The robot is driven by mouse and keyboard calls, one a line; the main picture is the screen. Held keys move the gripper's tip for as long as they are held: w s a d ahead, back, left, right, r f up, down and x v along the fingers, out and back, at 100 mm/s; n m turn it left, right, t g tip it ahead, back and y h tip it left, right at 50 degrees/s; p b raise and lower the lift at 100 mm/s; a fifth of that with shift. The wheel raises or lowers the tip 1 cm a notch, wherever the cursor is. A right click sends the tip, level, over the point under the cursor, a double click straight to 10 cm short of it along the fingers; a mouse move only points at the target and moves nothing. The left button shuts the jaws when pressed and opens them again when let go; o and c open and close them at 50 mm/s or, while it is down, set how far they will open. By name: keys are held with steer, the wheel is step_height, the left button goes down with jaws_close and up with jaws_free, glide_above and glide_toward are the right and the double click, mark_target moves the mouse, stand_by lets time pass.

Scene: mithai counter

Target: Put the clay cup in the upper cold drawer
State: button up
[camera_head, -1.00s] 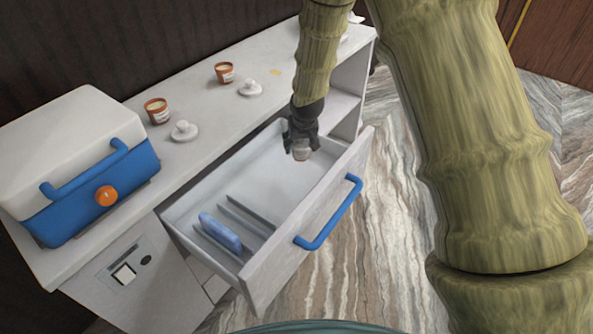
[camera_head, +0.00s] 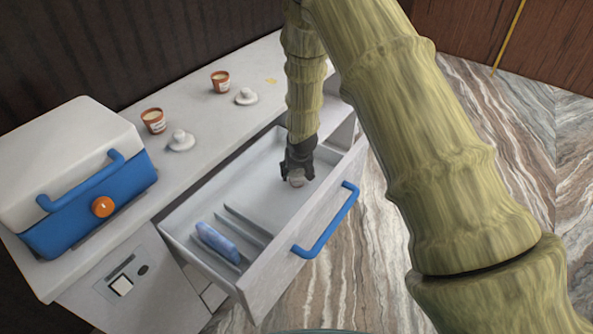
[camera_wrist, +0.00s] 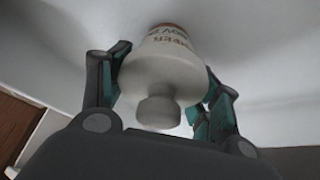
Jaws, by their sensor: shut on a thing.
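My gripper (camera_head: 297,178) is shut on a clay cup (camera_head: 296,182) inside the open upper drawer (camera_head: 248,290). In the wrist view the cup wears a white lid with a round knob (camera_wrist: 158,108). Lettering and a thin reddish-brown edge (camera_wrist: 168,27) show beyond the lid. The gripper's fingers (camera_wrist: 160,88) are on both sides of the lidded cup. The cup is within the drawer's right, undivided part, low over the pale floor. I cannot tell whether its base touches the floor.
A blue pack (camera_head: 217,241) stands among grey dividers (camera_head: 248,222) at the drawer's left. The drawer has a blue handle (camera_head: 327,224). On the counter (camera_head: 190,93) stand two open clay cups (camera_head: 153,121) (camera_head: 220,81), two white lids (camera_head: 181,141) (camera_head: 246,97) and a blue-white cooler box (camera_head: 75,180).

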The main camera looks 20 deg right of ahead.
steer(key=o, duration=1.1)
steer(key=shift+f, duration=0.1)
steer(key=shift+v, duration=6.1)
steer(key=shift+w, duration=0.1)
